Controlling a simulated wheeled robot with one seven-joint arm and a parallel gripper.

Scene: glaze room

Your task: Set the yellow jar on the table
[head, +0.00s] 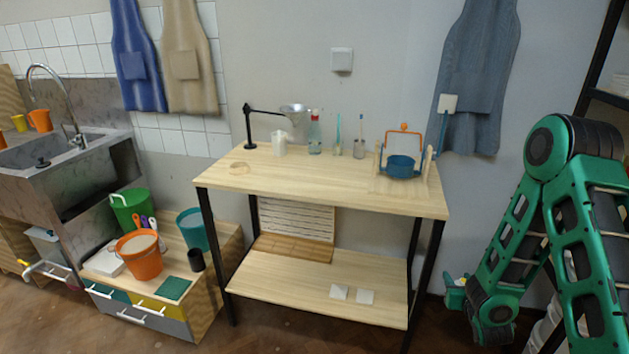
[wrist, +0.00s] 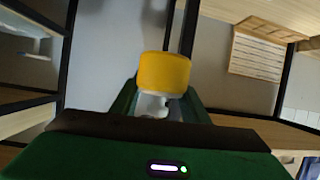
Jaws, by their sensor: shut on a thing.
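The yellow jar (wrist: 164,72) shows in the wrist view, held between the fingers of my gripper (wrist: 155,108). Its yellow part faces away from the gripper, and a pale part sits between the fingers. In the head view my gripper (head: 456,292) is low at the right, beside the table's right legs and below the top; the jar is too small to make out clearly there. The table (head: 310,185) is a pale wooden top on black legs with a lower shelf. The front middle of its top is bare.
The lower shelf (head: 300,285) holds two white tiles. A low cabinet with buckets stands left.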

